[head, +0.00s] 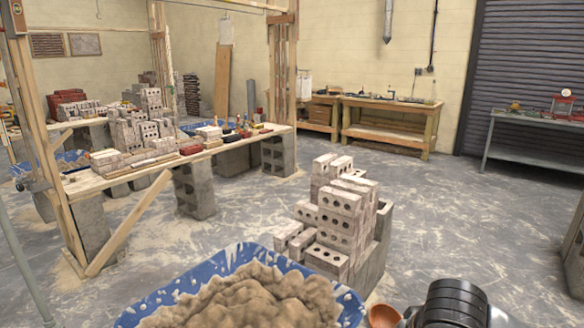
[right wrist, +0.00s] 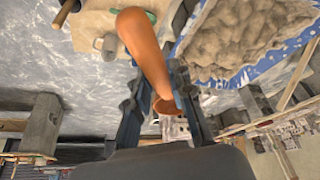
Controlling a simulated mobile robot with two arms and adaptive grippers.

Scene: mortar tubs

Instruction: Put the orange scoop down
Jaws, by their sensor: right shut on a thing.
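The orange scoop (right wrist: 145,45) is between the fingers of my right gripper (right wrist: 155,75) in the right wrist view, and the gripper is shut on it. In the head view only a small piece of the scoop (head: 382,316) shows at the bottom edge, beside my dark right wrist. My right fingers are out of sight there. The scoop is held just right of the blue mortar tub (head: 178,289), apart from it as far as I can see. My left gripper is in neither view.
Sandy mortar (head: 250,301) is heaped in the tub. A stack of perforated bricks (head: 338,215) stands behind it. A plank table (head: 90,183) with bricks is at the left. Workbenches (head: 388,120) line the back wall. The grey floor (head: 455,215) at the right is clear.

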